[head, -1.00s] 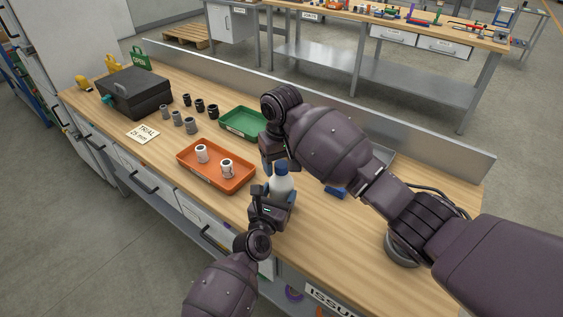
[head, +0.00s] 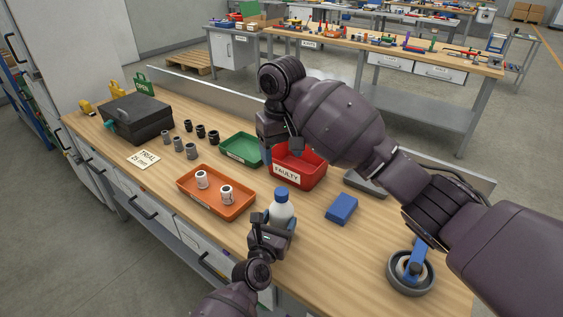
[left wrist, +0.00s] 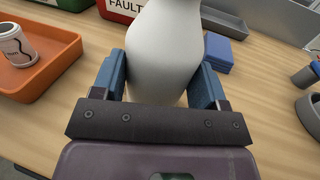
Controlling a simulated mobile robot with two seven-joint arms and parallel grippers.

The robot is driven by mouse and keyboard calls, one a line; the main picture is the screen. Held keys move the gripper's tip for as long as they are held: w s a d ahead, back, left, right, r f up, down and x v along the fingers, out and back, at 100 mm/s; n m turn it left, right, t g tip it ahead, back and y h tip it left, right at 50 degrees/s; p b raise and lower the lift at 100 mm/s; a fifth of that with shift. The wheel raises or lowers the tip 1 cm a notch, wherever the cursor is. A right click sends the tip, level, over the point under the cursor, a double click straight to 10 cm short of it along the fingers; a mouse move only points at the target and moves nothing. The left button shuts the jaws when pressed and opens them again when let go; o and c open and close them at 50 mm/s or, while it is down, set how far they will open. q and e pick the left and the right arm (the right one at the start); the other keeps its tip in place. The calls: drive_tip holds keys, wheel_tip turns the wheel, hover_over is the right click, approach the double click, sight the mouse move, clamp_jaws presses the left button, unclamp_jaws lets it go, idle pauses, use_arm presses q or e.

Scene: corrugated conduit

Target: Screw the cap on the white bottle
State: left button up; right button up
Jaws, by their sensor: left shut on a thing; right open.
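The white bottle (head: 281,213) stands upright on the bench, right of the orange tray. Its blue cap (head: 281,195) sits on top of the neck; I cannot tell how tight it is. My left gripper (head: 279,222) is shut around the bottle's body. In the left wrist view its two blue fingers press on either side of the white bottle (left wrist: 165,50), whose top is out of that picture. My right gripper (head: 281,153) is open and empty, above and behind the bottle by the red bin, apart from the cap.
The red FAULTY bin (head: 299,172) stands behind the bottle. The orange tray (head: 237,207) holds two white fittings. A green tray (head: 241,150), several dark fittings, a black case (head: 137,118), a blue block (head: 342,208) and a caster-like wheel (head: 410,275) are also on the bench.

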idle(0.3)
use_arm(q)
drive_tip(key=o, duration=1.8)
drive_tip(key=shift+s, duration=0.1)
drive_tip(key=v, duration=1)
drive_tip(key=shift+s+a, duration=0.15)
drive_tip(key=shift+s, duration=0.15)
